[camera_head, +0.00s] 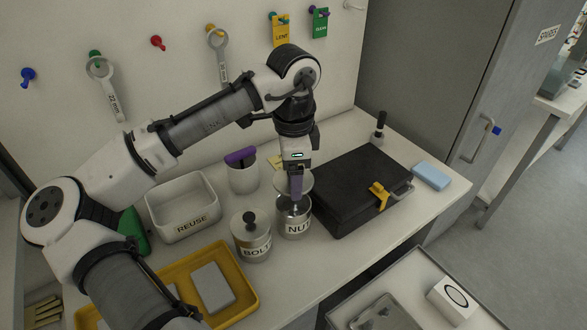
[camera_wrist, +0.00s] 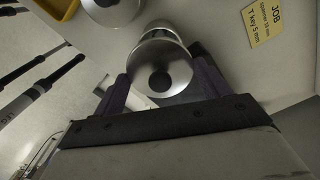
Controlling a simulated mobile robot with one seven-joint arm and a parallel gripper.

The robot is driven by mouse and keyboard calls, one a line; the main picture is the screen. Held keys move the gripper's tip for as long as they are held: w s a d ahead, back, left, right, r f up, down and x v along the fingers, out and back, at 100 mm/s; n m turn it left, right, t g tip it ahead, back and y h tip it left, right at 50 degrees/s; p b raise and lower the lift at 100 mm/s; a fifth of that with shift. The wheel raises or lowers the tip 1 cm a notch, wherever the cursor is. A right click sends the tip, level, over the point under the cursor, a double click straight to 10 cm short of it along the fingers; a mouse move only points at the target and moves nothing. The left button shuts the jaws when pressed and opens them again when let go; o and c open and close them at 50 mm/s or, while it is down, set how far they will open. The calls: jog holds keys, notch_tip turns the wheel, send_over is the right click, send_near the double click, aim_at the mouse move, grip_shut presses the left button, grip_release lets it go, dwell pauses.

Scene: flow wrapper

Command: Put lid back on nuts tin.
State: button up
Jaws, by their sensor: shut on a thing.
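The nuts tin (camera_head: 295,228) is a silver can with a label reading "NUT", standing upright on the table. My gripper (camera_head: 296,194) is above it, pointing down. In the wrist view, a round silver lid (camera_wrist: 174,62) with a dark knob is between the two fingers of my gripper (camera_wrist: 162,84), which is shut on it. The tin's rim (camera_wrist: 158,31) shows just beyond the lid. In the head view the lid (camera_head: 306,181) is partly hidden behind the fingers and looks raised above the tin. The exact gap is unclear.
A closed "BOLT" tin (camera_head: 253,248) stands close to the left. A black case (camera_head: 350,180) with a yellow clasp is close on the right. A grey cup (camera_head: 243,180) and the white REUSE bin (camera_head: 183,210) stand behind and left. A yellow tray (camera_head: 240,302) is at front left.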

notch_tip(320, 180, down, 4)
jog(key=b, duration=0.3)
jog(key=shift+r, duration=0.2)
notch_tip(320, 180, down, 2)
jog(key=shift+f+b, duration=0.1)
jog(key=shift+b, duration=0.4)
jog(key=shift+p, duration=0.65)
dwell(0.5)
jog(key=shift+f+p, duration=0.1)
jog(key=shift+p, duration=0.35)
dwell(1.2)
jog(key=o, duration=1)
